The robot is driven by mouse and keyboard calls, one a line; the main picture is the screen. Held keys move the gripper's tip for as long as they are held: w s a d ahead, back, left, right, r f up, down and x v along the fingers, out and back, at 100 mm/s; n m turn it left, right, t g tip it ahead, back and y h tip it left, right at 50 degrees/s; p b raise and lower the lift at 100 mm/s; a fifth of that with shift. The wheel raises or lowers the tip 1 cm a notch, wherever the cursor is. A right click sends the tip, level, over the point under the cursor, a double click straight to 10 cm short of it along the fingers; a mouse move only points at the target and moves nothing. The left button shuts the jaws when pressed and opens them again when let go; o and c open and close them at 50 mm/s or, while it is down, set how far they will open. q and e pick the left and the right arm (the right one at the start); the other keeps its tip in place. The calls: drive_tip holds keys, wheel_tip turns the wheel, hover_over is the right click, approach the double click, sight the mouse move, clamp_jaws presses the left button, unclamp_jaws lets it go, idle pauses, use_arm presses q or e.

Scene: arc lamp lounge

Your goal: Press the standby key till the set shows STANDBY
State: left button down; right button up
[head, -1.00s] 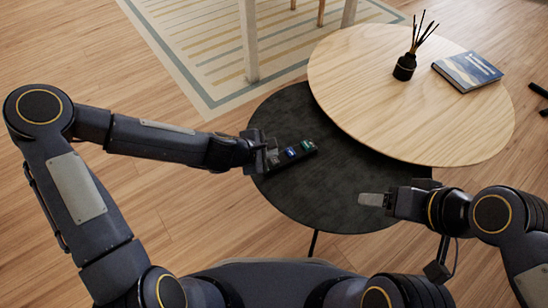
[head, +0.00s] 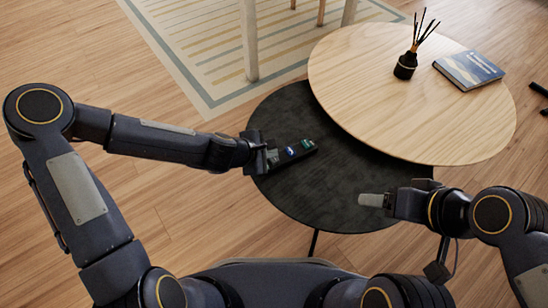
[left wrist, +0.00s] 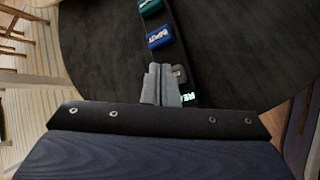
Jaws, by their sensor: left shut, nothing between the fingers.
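A slim black set (head: 299,154) with a row of keys lies on the dark low table. In the left wrist view it has a green key (left wrist: 150,5), a blue key (left wrist: 160,38) with white lettering and a grey key (left wrist: 180,73). A lit green-white readout (left wrist: 188,99) shows only in part, its letters perhaps starting "RE". My left gripper (head: 272,157) is shut and empty at the set's near end. Its fingertips (left wrist: 160,68) are beside the grey key and hide part of the set; contact is unclear. My right gripper (head: 374,200) is over the dark table's right side, away from the set.
The dark round table (head: 330,195) is otherwise clear. A higher pale wooden table (head: 370,100) overlaps it at the back right, holding a reed diffuser (head: 405,66) and a blue book (head: 468,70). A striped rug (head: 200,45) lies behind.

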use_arm(q)
drive_tip(key=shift+f+b, duration=0.75)
drive_tip(key=shift+f, duration=0.05)
idle(0.9)
drive_tip(key=shift+r, duration=0.1)
drive_tip(key=shift+r+p, duration=1.1)
drive_tip(key=shift+r, duration=0.05)
drive_tip(key=shift+r, duration=0.1)
wheel_tip(320, 180, up, 5)
drive_tip(key=p, duration=0.4)
idle(0.5)
